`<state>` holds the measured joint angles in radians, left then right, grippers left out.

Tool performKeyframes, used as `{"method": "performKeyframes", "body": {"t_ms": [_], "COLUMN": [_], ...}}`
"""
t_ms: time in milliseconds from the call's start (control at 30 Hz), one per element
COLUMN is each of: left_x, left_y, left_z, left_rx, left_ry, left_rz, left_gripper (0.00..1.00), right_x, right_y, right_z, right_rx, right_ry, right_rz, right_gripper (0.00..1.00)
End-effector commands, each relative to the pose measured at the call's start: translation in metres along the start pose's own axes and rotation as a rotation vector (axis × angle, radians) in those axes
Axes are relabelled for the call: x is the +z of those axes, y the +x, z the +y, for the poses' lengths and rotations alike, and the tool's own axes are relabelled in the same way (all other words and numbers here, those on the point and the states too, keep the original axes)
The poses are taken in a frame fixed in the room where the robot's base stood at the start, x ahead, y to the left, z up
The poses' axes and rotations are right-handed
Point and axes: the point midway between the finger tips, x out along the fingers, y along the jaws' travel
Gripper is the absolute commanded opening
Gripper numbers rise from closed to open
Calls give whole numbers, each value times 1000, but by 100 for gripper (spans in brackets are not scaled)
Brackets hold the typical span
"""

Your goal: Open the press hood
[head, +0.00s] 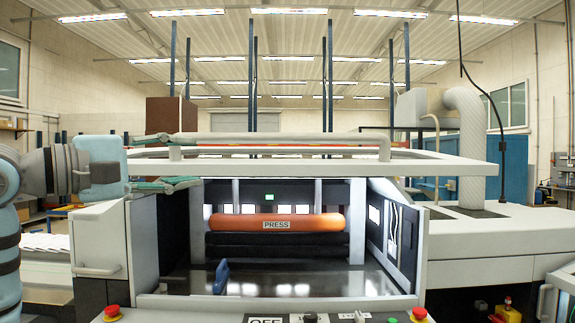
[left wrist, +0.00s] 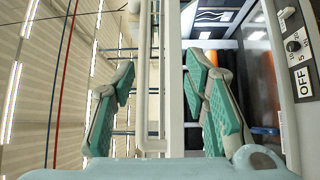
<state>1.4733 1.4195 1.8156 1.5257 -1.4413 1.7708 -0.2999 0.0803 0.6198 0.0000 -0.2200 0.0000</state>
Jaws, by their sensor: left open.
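The press hood (head: 310,168) is a pale flat frame that lies level above the press opening, with a long handle bar (head: 270,139) along it. Below it the press interior shows, with an orange roller marked PRESS (head: 277,224). My left gripper (head: 178,162) comes in from the left at the hood's left end. Its fingers are open, one above and one below the hood's edge. In the left wrist view the teal-padded fingers stand either side of the pale hood bar (left wrist: 174,75), with gaps on both sides. My right gripper is not in view.
A front panel with an OFF label (head: 266,319) and red buttons (head: 112,312) runs along the bottom. A blue lever (head: 221,277) stands inside the opening. A left side cover (head: 98,240) and a machine with a white duct (head: 468,150) flank the press.

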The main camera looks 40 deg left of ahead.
Motion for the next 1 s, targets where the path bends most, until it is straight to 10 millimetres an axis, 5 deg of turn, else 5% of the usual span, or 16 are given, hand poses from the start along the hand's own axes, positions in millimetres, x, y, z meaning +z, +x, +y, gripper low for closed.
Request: {"method": "performKeyframes", "body": {"t_ms": [167, 233, 333, 433, 500, 600, 1000], "left_x": [0, 12, 23, 19, 5, -11, -10], "left_y": [0, 6, 39, 84, 107, 113, 216], "left_z": [3, 24, 72, 92, 73, 53, 46], "left_rx": [4, 36, 88, 37, -54, -112, -109], "left_ry": [0, -6, -60, -100, -115, -101, -100], "left_rz": [0, -52, -133, -118, -55, 5, 1], "left_gripper": [41, 41, 41, 41, 41, 41, 41], "right_x": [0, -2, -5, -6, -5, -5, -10], "right_y": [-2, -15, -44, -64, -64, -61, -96], "right_z": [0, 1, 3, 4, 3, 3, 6], "right_rx": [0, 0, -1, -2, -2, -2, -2], "right_ry": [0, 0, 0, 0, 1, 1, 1], "right_rz": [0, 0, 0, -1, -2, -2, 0], "right_gripper": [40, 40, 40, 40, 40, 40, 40]}}
